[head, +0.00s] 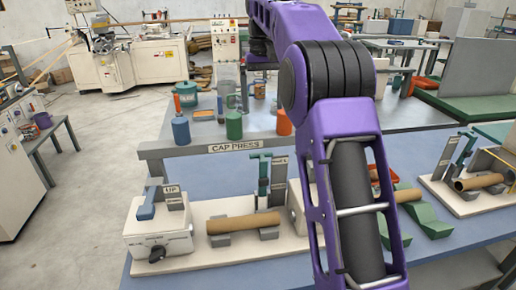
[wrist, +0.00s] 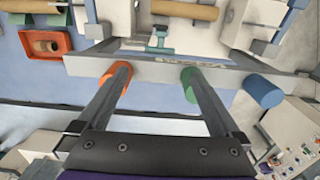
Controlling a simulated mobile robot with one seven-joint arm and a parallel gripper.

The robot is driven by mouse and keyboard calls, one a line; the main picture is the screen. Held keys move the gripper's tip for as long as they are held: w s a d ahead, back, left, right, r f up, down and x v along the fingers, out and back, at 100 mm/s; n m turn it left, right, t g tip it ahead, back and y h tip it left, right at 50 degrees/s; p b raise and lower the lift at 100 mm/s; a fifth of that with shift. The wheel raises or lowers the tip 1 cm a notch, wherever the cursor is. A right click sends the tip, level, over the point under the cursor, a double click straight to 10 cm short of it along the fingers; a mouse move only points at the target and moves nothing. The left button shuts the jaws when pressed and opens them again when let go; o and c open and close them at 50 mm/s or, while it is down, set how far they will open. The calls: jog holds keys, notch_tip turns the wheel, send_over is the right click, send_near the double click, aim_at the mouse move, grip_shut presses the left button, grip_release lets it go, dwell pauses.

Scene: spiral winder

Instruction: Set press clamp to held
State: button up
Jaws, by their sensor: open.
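The cap press, marked by the CAP PRESS sign (head: 235,145), stands on a cream base with a brown tube (head: 243,223) lying across grey rests. Behind the tube stands a teal clamp lever (head: 264,177) with a small grey label I cannot read. It also shows in the wrist view (wrist: 160,40). My arm hides the right of the press, and the gripper is outside the head view.
A second fixture with a brown tube (head: 478,182) stands at right. Green cradles (head: 428,218) sit between. An orange bin (wrist: 46,43) holds a tube. Blue table shows in front.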

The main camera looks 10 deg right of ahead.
aim_at(262, 155)
notch_tip(262, 155, down, 16)
jog(key=shift+r+b, duration=0.1)
jog(key=shift+b, duration=0.85)
grip_shut()
